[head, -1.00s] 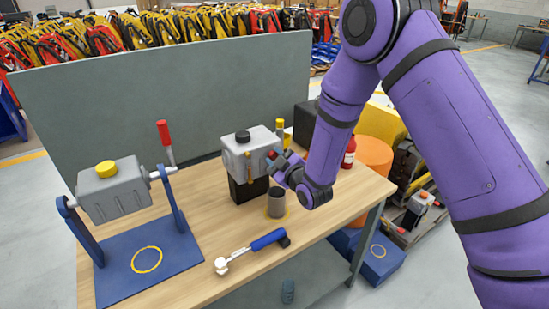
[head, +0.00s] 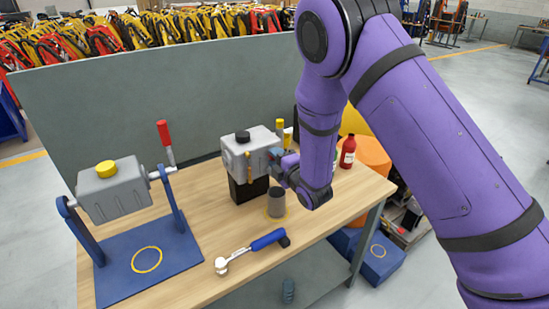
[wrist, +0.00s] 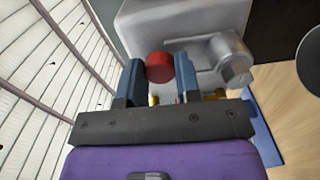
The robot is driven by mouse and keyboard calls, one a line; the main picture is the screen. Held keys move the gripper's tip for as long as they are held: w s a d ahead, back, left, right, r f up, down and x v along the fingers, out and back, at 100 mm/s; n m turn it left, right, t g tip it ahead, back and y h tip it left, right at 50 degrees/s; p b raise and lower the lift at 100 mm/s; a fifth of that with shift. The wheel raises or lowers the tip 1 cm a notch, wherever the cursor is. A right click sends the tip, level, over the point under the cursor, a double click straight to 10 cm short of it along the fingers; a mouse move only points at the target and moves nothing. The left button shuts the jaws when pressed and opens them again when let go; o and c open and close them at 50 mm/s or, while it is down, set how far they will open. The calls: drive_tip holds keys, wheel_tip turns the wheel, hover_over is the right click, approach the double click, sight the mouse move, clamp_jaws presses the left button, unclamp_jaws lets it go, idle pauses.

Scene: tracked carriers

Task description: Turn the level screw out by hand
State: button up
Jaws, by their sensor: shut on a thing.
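A grey gearbox-like housing (head: 254,150) with a black cap stands on a black block (head: 247,187) on the wooden bench. The level screw has a red head (wrist: 159,67) and sits at the housing's side in the wrist view. My gripper (wrist: 160,84) has its two blue-grey fingers on either side of the red head, shut on it. In the head view my gripper (head: 276,160) is at the right side of the housing, and the screw is mostly hidden there. The screw's threads are not visible.
A grey cup (head: 276,202) stands just below my gripper. A second grey housing (head: 114,191) hangs in a blue stand (head: 150,264) at left. A red bottle (head: 347,152) stands at the right.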

drive_tip(key=n, duration=0.5)
drive_tip(key=shift+n, duration=0.3)
drive_tip(key=o, duration=0.8)
